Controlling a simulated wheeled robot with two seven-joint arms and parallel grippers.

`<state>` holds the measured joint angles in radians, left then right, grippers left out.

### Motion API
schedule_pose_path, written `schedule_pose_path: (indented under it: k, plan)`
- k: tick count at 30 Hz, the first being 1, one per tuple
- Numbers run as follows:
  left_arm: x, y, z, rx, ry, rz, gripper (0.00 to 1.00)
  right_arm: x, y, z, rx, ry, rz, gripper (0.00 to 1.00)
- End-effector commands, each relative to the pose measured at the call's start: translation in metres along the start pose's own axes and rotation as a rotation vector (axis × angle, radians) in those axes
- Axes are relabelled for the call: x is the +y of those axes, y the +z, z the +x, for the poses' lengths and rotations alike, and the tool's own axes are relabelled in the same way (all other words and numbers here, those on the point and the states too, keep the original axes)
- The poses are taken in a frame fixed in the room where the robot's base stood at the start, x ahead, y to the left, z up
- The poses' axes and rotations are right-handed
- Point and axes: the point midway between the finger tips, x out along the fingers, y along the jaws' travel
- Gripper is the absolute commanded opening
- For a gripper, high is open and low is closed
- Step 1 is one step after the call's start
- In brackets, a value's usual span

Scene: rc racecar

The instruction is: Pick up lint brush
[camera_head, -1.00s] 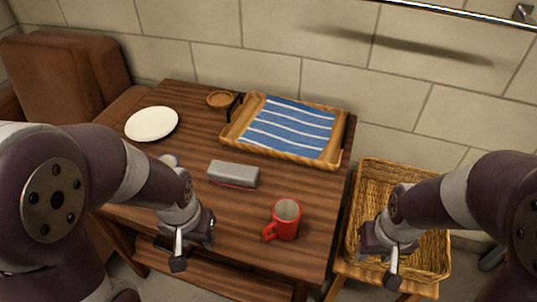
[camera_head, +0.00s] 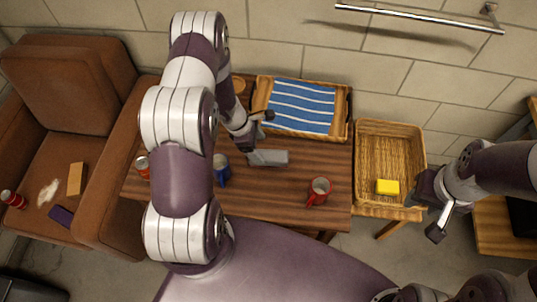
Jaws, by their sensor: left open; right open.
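A grey block-shaped thing (camera_head: 270,158), which looks most like the lint brush, lies on the wooden table (camera_head: 265,201) near its middle. My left gripper (camera_head: 262,136) is open at its upper left side, close above it. I cannot tell whether a finger touches it. My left arm crosses the left part of the table and hides what lies under it. My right gripper (camera_head: 424,216) is open and empty, beside the right edge of the wicker basket.
A wooden tray (camera_head: 345,128) with a striped blue cloth (camera_head: 302,106) lies behind. The wicker basket (camera_head: 385,150) holds a yellow block (camera_head: 388,187). A brown armchair (camera_head: 75,85) with small items stands left.

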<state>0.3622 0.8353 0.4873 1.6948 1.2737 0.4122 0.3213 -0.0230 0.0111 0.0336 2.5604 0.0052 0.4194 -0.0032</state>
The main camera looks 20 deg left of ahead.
Motion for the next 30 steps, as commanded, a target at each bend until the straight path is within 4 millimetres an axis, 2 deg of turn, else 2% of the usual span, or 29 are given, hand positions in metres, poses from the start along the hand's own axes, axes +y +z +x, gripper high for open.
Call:
schedule_pose_path:
  k: [5, 12, 20, 25, 30]
  plan:
    - [-0.001, 0.002, 0.021, 0.0, -0.002, 0.003, 0.83, 0.0, 0.0, 0.001, 0.001, 0.0, 0.0, 0.43]
    - [-0.003, 0.008, 0.062, 0.0, -0.001, 0.006, 0.83, 0.0, 0.0, -0.001, 0.001, 0.0, 0.0, 0.43]
    - [-0.002, 0.008, 0.066, 0.0, 0.001, 0.005, 0.83, 0.0, 0.0, -0.001, 0.001, 0.0, 0.0, 0.43]
    - [-0.002, 0.008, 0.066, 0.001, 0.0, 0.005, 0.28, 0.0, 0.0, -0.001, 0.001, 0.0, 0.0, 0.43]
    - [-0.002, 0.008, 0.066, 0.0, 0.001, 0.006, 0.26, 0.0, 0.0, -0.001, 0.001, 0.0, 0.0, 0.43]
